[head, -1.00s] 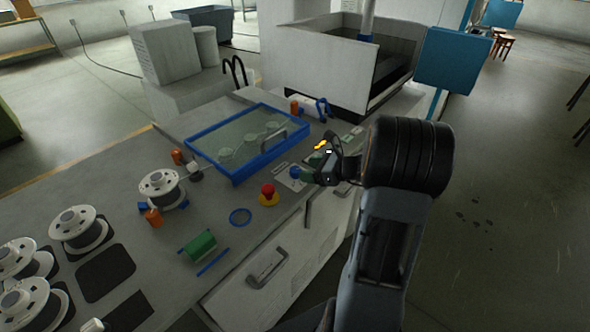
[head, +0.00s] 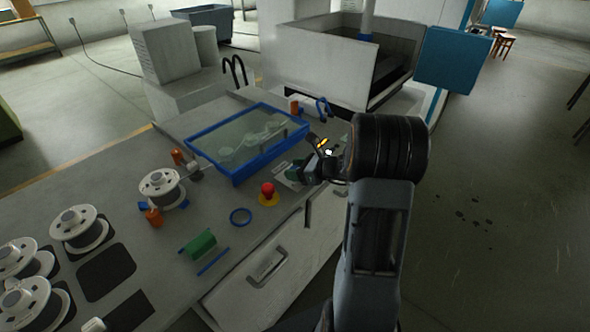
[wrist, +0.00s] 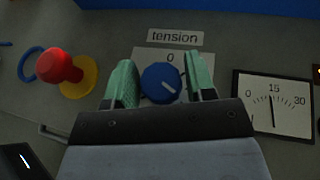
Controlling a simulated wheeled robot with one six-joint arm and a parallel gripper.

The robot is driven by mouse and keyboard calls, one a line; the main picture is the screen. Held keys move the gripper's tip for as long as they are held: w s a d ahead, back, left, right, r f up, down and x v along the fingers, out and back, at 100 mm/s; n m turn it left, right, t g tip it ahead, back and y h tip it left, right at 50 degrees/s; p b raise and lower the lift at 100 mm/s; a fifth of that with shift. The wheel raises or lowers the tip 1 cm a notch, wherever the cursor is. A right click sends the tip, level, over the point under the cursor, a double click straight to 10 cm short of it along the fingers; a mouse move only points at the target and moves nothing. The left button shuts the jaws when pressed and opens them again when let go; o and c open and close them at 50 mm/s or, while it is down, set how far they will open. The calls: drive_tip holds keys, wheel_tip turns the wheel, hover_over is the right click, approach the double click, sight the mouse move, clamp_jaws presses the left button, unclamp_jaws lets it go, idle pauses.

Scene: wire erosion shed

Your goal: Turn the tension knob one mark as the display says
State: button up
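The tension knob (wrist: 162,83) is a round blue knob with a white pointer line, under a "tension" label (wrist: 175,37) in the wrist view. The pointer slants to the lower right; a 0 mark is above the knob. My gripper (wrist: 162,82) is open, its green fingers on either side of the knob with a gap on each side. In the head view my gripper (head: 308,171) is over the panel and hides the knob. The display (wrist: 273,103) is a white dial marked 0, 15 and 30, with its needle near 15.
A red emergency button (wrist: 55,66) on a yellow base is left of the knob, with a blue ring (wrist: 30,64) beyond it. A blue-framed clear cover (head: 248,142) lies behind the panel. Wire spools (head: 160,188) stand to the left.

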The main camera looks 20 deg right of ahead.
drive_tip(key=c, duration=0.6)
drive_tip(key=n+g+y+p, duration=0.1)
drive_tip(key=n+g+y, duration=0.1)
drive_tip(key=n+g, duration=0.1)
drive_tip(key=shift+n+y+p, duration=0.3)
drive_tip(key=shift+y, duration=0.1)
drive_tip(key=shift+n+g+y+p, duration=0.55)
drive_tip(key=shift+n+g+y, duration=0.45)
drive_tip(key=shift+n+g, duration=1.1)
drive_tip(key=shift+g, duration=0.3)
drive_tip(key=o, duration=0.9)
